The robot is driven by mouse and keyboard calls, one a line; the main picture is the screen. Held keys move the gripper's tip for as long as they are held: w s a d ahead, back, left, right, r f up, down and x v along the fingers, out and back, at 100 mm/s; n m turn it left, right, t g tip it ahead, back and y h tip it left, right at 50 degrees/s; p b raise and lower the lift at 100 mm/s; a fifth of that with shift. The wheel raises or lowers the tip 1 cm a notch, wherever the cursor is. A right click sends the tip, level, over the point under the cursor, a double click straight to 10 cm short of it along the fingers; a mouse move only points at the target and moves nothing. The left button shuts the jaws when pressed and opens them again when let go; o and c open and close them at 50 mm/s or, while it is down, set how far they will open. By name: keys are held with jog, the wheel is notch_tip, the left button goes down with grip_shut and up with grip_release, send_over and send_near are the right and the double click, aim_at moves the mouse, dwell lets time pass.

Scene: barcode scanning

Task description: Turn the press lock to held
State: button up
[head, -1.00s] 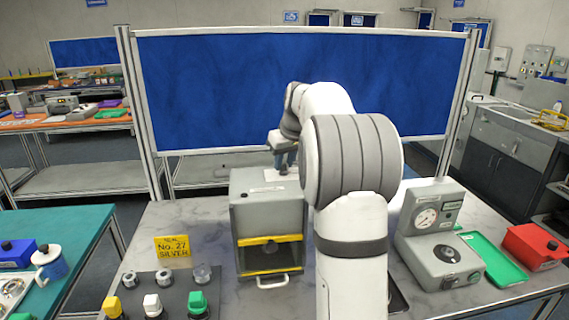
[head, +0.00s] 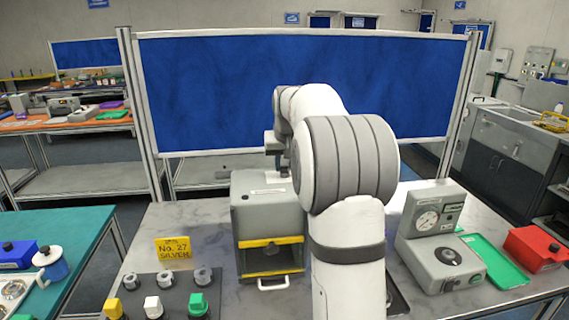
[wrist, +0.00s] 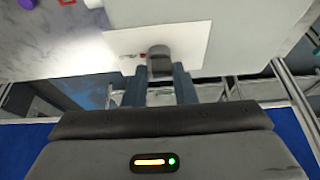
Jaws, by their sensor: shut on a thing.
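The press is a grey box (head: 252,215) with a yellow-edged front opening and a white handle, standing mid-table in the head view. A white label plate (wrist: 190,42) lies on its top, with a small red mark beside the lock knob. The lock knob (wrist: 159,60) is a short dark grey piece on that plate in the wrist view. My gripper (wrist: 160,76) is shut on the knob, its two fingers at either side of it. In the head view my gripper is above the back of the press, partly hidden by my arm. Part of the plate's lettering is hidden.
A grey gauge unit (head: 440,250), a green tray (head: 495,262) and a red box (head: 535,247) are at the right. A blue partition (head: 300,90) stands behind.

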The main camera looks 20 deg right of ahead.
jog(key=o, duration=1)
jog(key=v, duration=0.7)
jog(key=shift+s+a+r+b, duration=0.1)
jog(key=shift+s+r+b, duration=0.1)
jog(key=shift+r+b, duration=0.2)
jog(key=s+a+f+n, duration=0.1)
jog(key=s+a+f, duration=0.1)
jog(key=s+a, duration=0.4)
jog(key=s+a+f+n, duration=0.1)
jog(key=s+a+f, duration=0.2)
jog(key=s+a, duration=0.3)
jog(key=shift+n+g+y, duration=0.5)
jog(key=shift+n+y, duration=0.1)
jog(key=shift+n, duration=0.1)
jog(key=s+a+f, duration=0.1)
jog(key=s+f, duration=0.3)
jog(key=s, duration=0.2)
jog(key=s+a+f, duration=0.2)
jog(key=s+f, duration=0.2)
jog(key=s, duration=0.3)
jog(key=s+a+f, duration=0.2)
jog(key=s+f, duration=0.2)
jog(key=s, duration=0.2)
jog(key=shift+s+a, duration=0.25)
jog(key=shift+s, duration=0.1)
